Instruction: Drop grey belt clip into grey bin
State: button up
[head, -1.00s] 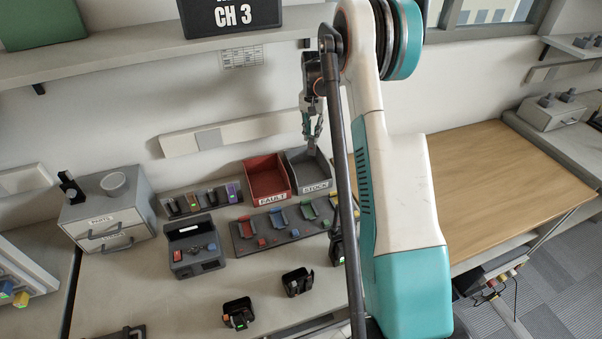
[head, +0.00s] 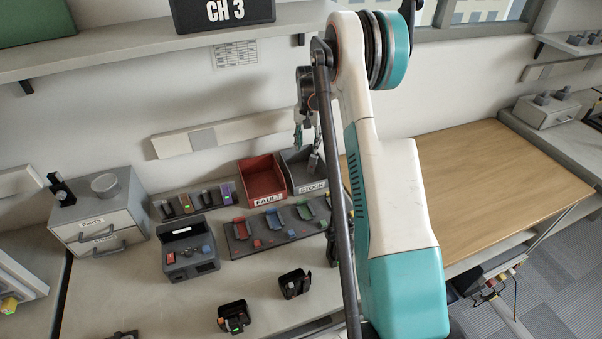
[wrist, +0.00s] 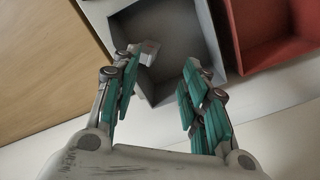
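The grey belt clip (wrist: 148,53) shows at the tip of the left finger in the wrist view, over the grey bin; I cannot tell whether it still touches that finger. In the head view the clip (head: 314,160) is low under the gripper, in front of the bin's opening. The grey bin (head: 313,189), labelled STOCK, stands at the back of the bench; its empty-looking inside (wrist: 185,48) fills the middle of the wrist view. My gripper (head: 308,136) is above the bin. Its teal fingers (wrist: 157,80) are spread wide apart.
A red bin (head: 267,201) labelled FAULT stands directly left of the grey bin. A dark tray (head: 240,247) with coloured clips lies in front. A charger rack (head: 200,201) and a drawer box (head: 102,214) are further left. A wooden tabletop (head: 450,185) is clear on the right.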

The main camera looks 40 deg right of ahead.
jog(key=shift+r, duration=0.1)
notch_tip(320, 180, up, 7)
jog(key=shift+r, duration=0.2)
dwell(0.4)
dwell(0.3)
jog(key=s+a+r+n+t+b, duration=0.15)
jog(key=s+a+r+n, duration=0.45)
jog(key=a, duration=0.6)
jog(key=s+a+r+n+t+b, duration=0.1)
jog(key=s+a+r+n+b, duration=0.15)
jog(key=s+a+r, duration=0.6)
jog(key=s+a+f+n+t, duration=0.1)
jog(key=s+a+f+t, duration=0.1)
jog(key=s+a, duration=0.4)
jog(key=s+a+f+n+t+b, duration=0.1)
jog(key=s+a+f+t, duration=0.1)
jog(key=s+a, duration=0.4)
jog(key=s+f, duration=0.1)
jog(key=s, duration=0.4)
jog(key=shift+s+f+t, duration=0.2)
jog(key=shift+s+t, duration=0.05)
jog(key=shift+t, duration=0.1)
